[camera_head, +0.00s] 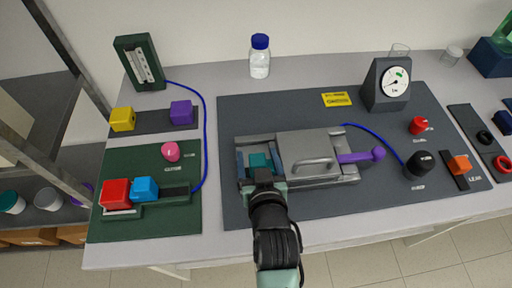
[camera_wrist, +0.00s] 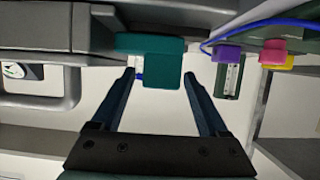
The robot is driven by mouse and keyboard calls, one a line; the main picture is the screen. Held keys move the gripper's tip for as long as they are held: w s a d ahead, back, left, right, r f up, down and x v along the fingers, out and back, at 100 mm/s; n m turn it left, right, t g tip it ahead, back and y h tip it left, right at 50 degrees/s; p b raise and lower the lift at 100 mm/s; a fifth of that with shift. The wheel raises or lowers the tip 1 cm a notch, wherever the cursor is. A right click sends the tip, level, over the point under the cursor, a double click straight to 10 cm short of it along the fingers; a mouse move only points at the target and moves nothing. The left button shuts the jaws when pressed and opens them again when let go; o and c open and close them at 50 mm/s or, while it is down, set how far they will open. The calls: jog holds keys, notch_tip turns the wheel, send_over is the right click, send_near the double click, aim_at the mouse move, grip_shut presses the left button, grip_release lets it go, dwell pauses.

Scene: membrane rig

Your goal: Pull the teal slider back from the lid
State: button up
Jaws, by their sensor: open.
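The teal slider (camera_head: 259,160) sits at the left end of the grey rig, left of the lid (camera_head: 308,150) with its bar handle. It shows as a teal block in the wrist view (camera_wrist: 162,68). My gripper (camera_head: 262,174) is at the near side of the slider, partly covering it in the head view. In the wrist view its two fingers (camera_wrist: 160,76) are apart, one at each side of the block's lower part. I cannot tell whether either finger touches it. The lid's grey body (camera_wrist: 35,95) fills the left of the wrist view.
A purple lever (camera_head: 362,157) sticks out right of the lid. A gauge (camera_head: 387,84) and black knob (camera_head: 419,165) stand further right. A green panel (camera_head: 150,220) with red and blue blocks lies left. The dark mat (camera_head: 330,205) in front of the rig is clear.

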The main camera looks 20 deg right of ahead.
jog(key=shift+x, duration=1.45)
grip_shut()
dwell(0.4)
